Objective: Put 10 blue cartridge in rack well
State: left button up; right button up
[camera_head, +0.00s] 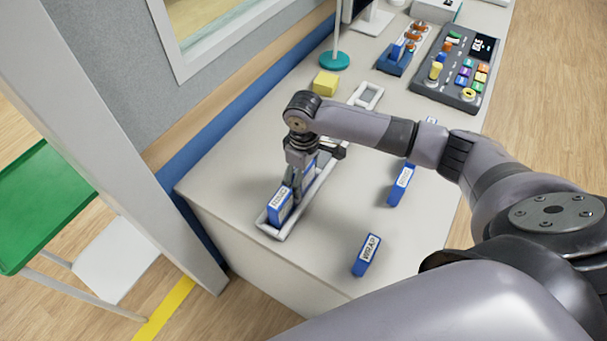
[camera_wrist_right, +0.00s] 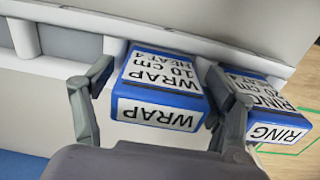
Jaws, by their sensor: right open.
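A blue cartridge (camera_wrist_right: 160,85) labelled "WRAP 10 cm" stands in the white rack (camera_head: 265,227) and shows partly behind my gripper in the head view (camera_head: 309,169). My right gripper (camera_head: 297,188) is over the rack. In the wrist view its fingers (camera_wrist_right: 162,90) are open, one on each side of this cartridge; I cannot tell whether they touch it. A second blue cartridge (camera_head: 280,206), labelled "RING 20 cm" in the wrist view (camera_wrist_right: 262,105), stands in the rack at its near end. My left gripper is not in view.
A yellow block (camera_head: 326,83), a white frame (camera_head: 366,95), a blue holder (camera_head: 394,59) and a control panel (camera_head: 457,68) are farther back. The desk's near edge is close to the rack.

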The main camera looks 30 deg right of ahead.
jog(key=shift+r, duration=0.1)
notch_tip(320, 180, up, 12)
jog(key=shift+r+b, duration=0.1)
jog(key=shift+b, duration=0.3)
